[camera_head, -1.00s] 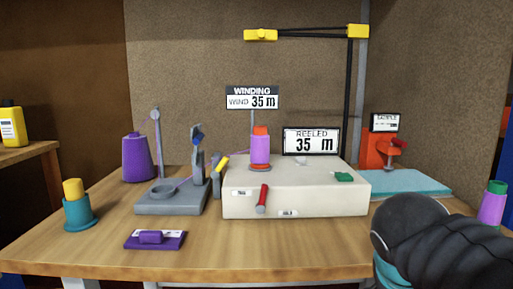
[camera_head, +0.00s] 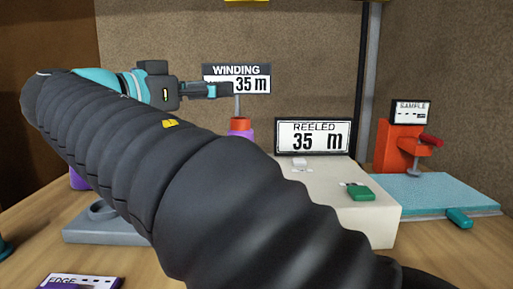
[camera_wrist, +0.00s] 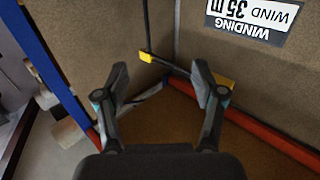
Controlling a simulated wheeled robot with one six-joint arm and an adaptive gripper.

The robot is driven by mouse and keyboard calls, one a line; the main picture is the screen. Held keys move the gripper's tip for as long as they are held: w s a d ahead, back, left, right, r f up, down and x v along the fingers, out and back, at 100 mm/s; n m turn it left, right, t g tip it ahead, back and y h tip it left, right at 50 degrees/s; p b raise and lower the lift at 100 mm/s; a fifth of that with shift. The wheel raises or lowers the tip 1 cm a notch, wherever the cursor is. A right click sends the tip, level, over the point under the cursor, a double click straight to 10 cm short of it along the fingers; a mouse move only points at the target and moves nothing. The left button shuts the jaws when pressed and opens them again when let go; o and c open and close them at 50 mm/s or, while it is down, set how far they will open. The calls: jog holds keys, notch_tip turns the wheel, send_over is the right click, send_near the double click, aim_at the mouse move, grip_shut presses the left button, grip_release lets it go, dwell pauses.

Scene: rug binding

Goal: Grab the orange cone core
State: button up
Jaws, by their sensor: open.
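The orange cone core (camera_head: 241,124) stands upright on the winder (camera_head: 382,217), its top end showing above purple yarn (camera_head: 246,133). My arm hides its lower part. My gripper (camera_head: 222,90) is to the upper left of the core in the head view, in front of the WINDING sign (camera_head: 237,72), and apart from the core. In the wrist view my gripper (camera_wrist: 160,82) is open, with nothing between its fingers. I cannot make out the core in the wrist view.
A thin post rises behind the core to the sign. The REELED display (camera_head: 313,137) stands to the right. A green switch (camera_head: 359,192) is on the winder. A red-orange clamp (camera_head: 395,148) and teal mat (camera_head: 430,195) are at the right. My arm hides much of the table.

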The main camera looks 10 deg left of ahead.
jog(key=b, duration=0.1)
send_near(232, 126)
jog(key=x, duration=0.4)
jog(key=shift+w+d, duration=0.15)
jog(key=shift+w, duration=0.1)
jog(key=shift+x, duration=3.8)
grip_shut()
